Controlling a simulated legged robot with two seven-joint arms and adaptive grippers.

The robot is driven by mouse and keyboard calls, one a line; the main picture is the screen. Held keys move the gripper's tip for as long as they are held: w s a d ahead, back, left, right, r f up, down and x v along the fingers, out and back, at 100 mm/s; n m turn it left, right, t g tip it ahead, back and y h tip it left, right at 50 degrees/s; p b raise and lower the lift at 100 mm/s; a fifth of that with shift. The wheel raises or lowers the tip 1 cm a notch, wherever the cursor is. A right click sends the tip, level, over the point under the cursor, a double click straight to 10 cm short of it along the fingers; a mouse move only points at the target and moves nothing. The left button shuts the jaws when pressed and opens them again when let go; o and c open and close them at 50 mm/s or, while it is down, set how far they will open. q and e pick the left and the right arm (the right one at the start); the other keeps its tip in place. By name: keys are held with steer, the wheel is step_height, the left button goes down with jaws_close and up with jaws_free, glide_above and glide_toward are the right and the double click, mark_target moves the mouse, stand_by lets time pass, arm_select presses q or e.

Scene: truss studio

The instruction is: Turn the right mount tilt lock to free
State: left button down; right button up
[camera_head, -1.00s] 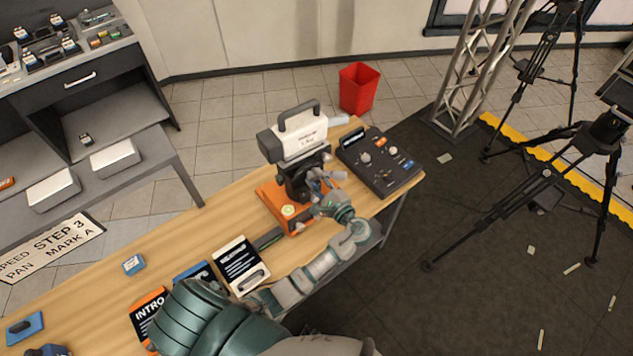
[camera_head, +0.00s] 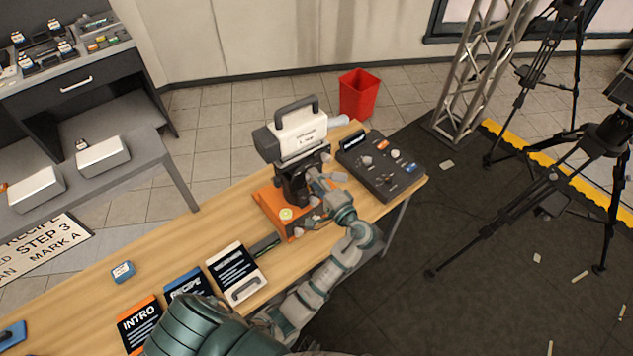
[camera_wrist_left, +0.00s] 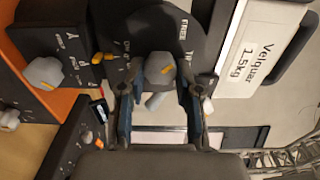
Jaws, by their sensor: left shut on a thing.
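The mount (camera_head: 295,182) is a dark head on an orange base (camera_head: 270,198), carrying a white and black camera (camera_head: 302,131). In the left wrist view, a grey knob (camera_wrist_left: 161,68) with an orange mark stands on the mount's dark round plate (camera_wrist_left: 155,25). Small white lettering beside it is too blurred to read surely. My left gripper (camera_head: 318,187) reaches the mount's right side. In the wrist view its two blue-grey fingers (camera_wrist_left: 158,88) are shut on this knob, one on each side. My right gripper is not in view.
A control panel (camera_head: 382,165) with knobs stands right of the mount on the wooden table (camera_head: 190,245). Cards, including INTRO (camera_head: 138,322), lie at the table's front. A red bin (camera_head: 359,95) stands behind.

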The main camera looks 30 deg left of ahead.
arm_select(q)
steer(key=shift+f, duration=0.15)
steer(key=c, duration=0.8)
jaws_free()
steer(key=v, duration=1.2)
